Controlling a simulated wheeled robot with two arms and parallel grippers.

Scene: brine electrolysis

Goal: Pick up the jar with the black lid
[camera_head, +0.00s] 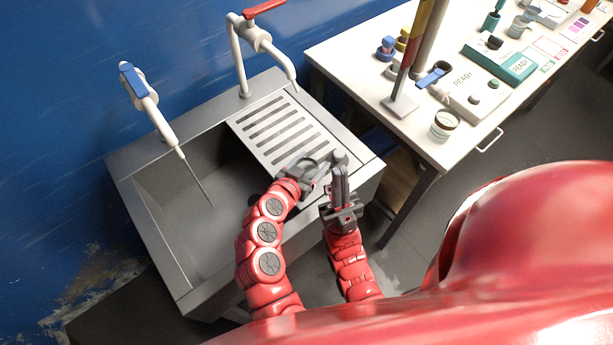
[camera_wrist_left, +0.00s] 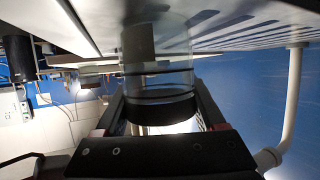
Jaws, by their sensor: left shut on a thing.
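The jar with the black lid (camera_wrist_left: 160,104) is between the two fingers of my left gripper (camera_wrist_left: 165,112) in the left wrist view. That view looks upside down; the jar has a clear glass body and a black band. In the head view my left gripper (camera_head: 312,174) is at the front right of the sink's drainboard, shut on the jar, whose round rim (camera_head: 304,161) partly shows. I cannot tell whether the jar touches the drainboard. My right gripper (camera_head: 340,172) is close beside on the right, its fingers together and seemingly empty.
The grey sink (camera_head: 140,200) has a slotted drainboard (camera_head: 270,125), a red-handled tap (camera_head: 250,40) and a blue-handled tap (camera_head: 140,90). The white table (camera_head: 350,50) at right holds instruments, a metal stand (camera_head: 400,104) and a small round container (camera_head: 444,124).

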